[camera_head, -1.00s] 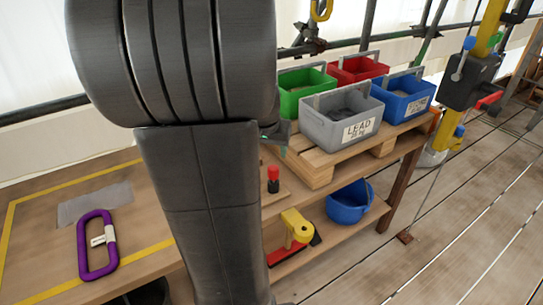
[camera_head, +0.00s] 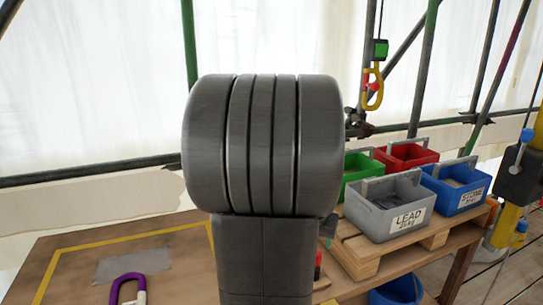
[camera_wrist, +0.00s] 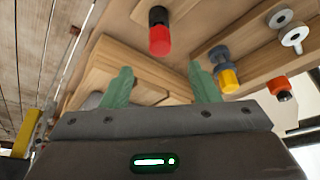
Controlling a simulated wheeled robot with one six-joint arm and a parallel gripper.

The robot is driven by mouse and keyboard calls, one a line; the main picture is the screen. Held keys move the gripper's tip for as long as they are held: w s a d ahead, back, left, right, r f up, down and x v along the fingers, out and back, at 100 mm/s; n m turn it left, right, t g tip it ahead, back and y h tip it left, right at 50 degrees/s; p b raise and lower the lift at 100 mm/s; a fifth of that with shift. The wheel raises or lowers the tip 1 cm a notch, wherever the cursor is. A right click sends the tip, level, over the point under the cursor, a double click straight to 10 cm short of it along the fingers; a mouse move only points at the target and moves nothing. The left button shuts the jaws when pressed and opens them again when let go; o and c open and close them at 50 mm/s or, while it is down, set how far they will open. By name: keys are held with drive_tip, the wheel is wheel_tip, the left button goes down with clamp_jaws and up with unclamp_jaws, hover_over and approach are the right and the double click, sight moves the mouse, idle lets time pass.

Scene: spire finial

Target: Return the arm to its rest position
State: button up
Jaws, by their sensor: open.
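My gripper (camera_wrist: 157,92) shows in the wrist view with its two green fingers apart and nothing between them.
Grey LEAD bin (camera_head: 388,207), blue bin (camera_head: 456,187), green bin (camera_head: 360,172) and red bin (camera_head: 406,156) stand on a pallet at the right. A purple carabiner (camera_head: 124,289) lies on the bench (camera_head: 60,258). A hook (camera_head: 373,90) hangs above. Scaffold poles run behind.

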drive_tip(key=x, duration=0.9)
drive_tip(key=shift+f+b, duration=0.3)
drive_tip(key=shift+r, duration=0.35)
drive_tip(key=shift+p, duration=0.3)
